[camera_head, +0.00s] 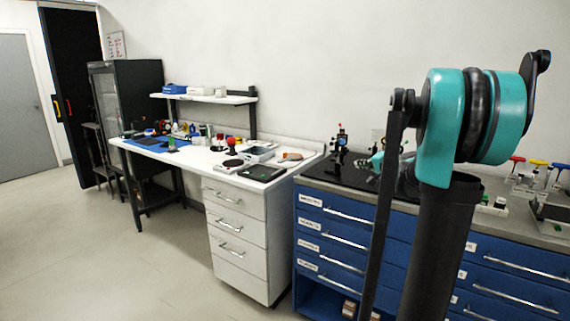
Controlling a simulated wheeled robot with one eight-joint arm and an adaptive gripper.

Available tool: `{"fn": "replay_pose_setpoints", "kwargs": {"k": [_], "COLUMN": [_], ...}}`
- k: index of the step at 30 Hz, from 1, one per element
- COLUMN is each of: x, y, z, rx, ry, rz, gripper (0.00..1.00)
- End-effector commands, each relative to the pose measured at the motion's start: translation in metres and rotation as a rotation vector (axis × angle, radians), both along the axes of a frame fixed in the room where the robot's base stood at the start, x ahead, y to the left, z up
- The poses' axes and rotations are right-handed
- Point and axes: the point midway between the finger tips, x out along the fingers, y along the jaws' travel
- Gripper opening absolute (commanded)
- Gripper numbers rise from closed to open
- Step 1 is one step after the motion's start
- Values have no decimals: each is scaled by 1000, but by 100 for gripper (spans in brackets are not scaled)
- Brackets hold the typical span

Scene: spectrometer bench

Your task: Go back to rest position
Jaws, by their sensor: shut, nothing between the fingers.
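My own arm stands close to the camera on the right in the head view. It shows a large teal joint with a black band, a thick black upright link below it and a thin black bar beside it. A small teal part shows behind the thin bar, over the dark board; I cannot tell which part it is. I cannot make out my gripper or its fingertips in this view.
A blue drawer cabinet (335,227) with a grey top stands behind my arm, carrying a black board (345,173) and colored-handled tools. A white bench (200,157) with drawers and several small items stands left of it. The floor (90,255) at left is clear.

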Motion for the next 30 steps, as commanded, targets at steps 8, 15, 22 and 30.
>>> {"fn": "replay_pose_setpoints", "kwargs": {"k": [8,15,22,30], "x": [-121,-257,-362,-395], "y": [96,127,110,97], "z": [-88,-177,-238,-256], "rx": [-311,-638,-908,-1004], "ry": [191,382,527,578], "rz": [223,399,493,513], "gripper": [0,0,0,0]}}
